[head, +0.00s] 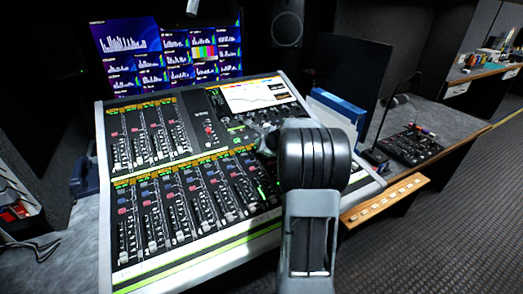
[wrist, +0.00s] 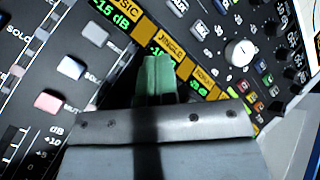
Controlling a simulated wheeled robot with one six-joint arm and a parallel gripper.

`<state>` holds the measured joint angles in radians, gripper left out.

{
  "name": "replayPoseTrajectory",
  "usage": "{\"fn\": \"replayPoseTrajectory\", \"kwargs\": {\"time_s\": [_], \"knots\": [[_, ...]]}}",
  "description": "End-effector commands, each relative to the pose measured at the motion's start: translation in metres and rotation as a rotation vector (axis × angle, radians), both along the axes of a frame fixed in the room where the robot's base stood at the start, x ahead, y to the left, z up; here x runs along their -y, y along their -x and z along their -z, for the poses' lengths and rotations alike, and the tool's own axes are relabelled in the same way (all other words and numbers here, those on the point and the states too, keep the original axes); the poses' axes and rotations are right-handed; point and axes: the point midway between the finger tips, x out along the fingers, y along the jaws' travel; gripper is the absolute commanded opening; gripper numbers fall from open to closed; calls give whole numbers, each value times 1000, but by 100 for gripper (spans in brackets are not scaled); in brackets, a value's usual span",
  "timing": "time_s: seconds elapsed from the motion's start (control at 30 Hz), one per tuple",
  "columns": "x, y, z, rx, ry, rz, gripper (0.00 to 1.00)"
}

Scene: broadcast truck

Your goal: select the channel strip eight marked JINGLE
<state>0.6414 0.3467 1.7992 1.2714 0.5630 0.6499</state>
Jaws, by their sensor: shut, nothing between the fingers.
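The mixing console (head: 205,165) stands on the desk in the head view, with rows of faders and coloured buttons. In the wrist view the yellow label marked JINGLE (wrist: 171,45) shows just above and right of my gripper (wrist: 158,62). My gripper is shut and empty, its green fingertips close over the panel by that label. I cannot tell whether they touch it. The fingers and the gripper body hide the JINGLE strip's buttons below the label. In the head view my arm hides the fingertips and the console's right part.
The label ending in SIC (wrist: 124,5) is up-left, with a grey button (wrist: 88,31), a SOLO button (wrist: 71,68) and a pink mute button (wrist: 52,102) beside it. A white knob (wrist: 239,52) is at right. Monitors (head: 165,55) stand behind the console.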

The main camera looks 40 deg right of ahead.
Motion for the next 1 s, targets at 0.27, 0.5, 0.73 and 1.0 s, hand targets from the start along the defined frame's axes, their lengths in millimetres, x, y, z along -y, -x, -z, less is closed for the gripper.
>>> {"fn": "replayPoseTrajectory", "kwargs": {"time_s": [0.27,0.5,0.73,1.0], "knots": [[0,-1,4,0,0,0,0],[0,-1,5,0,0,0,0],[0,0,4,-1,0,-1,0],[0,1,-7,-1,0,-1,0]]}}
